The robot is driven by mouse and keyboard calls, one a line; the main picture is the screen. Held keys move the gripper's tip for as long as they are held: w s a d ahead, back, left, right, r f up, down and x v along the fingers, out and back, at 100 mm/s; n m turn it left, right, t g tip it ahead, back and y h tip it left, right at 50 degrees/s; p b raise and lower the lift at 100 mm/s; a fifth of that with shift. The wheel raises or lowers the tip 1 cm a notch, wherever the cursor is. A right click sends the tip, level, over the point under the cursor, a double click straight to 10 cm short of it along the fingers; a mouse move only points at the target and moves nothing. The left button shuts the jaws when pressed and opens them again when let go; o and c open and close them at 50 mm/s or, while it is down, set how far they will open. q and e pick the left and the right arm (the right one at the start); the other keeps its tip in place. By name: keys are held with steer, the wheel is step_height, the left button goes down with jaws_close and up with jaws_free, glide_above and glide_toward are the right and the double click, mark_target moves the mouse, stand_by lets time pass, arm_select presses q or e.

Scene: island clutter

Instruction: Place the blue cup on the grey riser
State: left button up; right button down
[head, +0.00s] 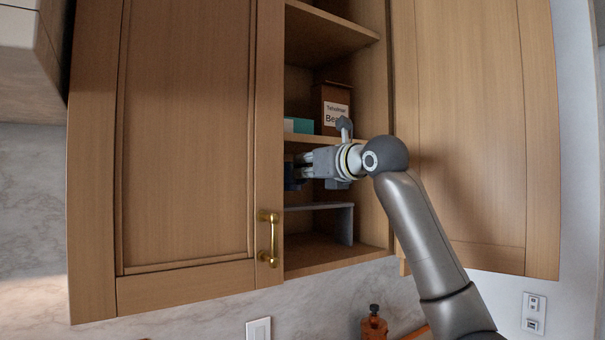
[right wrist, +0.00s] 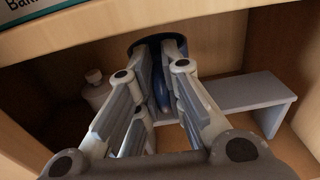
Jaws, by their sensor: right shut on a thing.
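The blue cup (right wrist: 181,46) is between the fingers of my right gripper (right wrist: 158,95) in the right wrist view, with its dark rim showing behind them. My right gripper (head: 302,171) reaches into the cabinet and is shut on the cup. In the head view only a dark blue sliver of the cup (head: 290,178) shows past the cabinet door. The grey riser (head: 346,225) stands on the lower shelf, below the gripper; its flat top (right wrist: 240,92) extends to the right of the cup in the right wrist view. The fingers hide whether cup and riser touch. My left gripper is out of view.
The left cabinet door (head: 185,140) covers part of the opening; the right door (head: 480,130) is swung open. A brown box (head: 333,108) and a teal box (head: 298,125) stand on the shelf above. A pale bottle (right wrist: 97,90) stands left of the cup.

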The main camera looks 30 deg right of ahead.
mark_target(303, 182)
steer(key=shift+w+r, duration=0.2)
steer(key=shift+w+p, duration=0.45)
steer(key=shift+p, duration=0.05)
step_height(303, 182, down, 3)
steer(key=shift+r, duration=0.15)
steer(key=shift+f, duration=0.55)
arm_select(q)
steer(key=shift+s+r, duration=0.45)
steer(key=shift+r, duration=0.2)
arm_select(e)
steer(key=shift+s, duration=0.1)
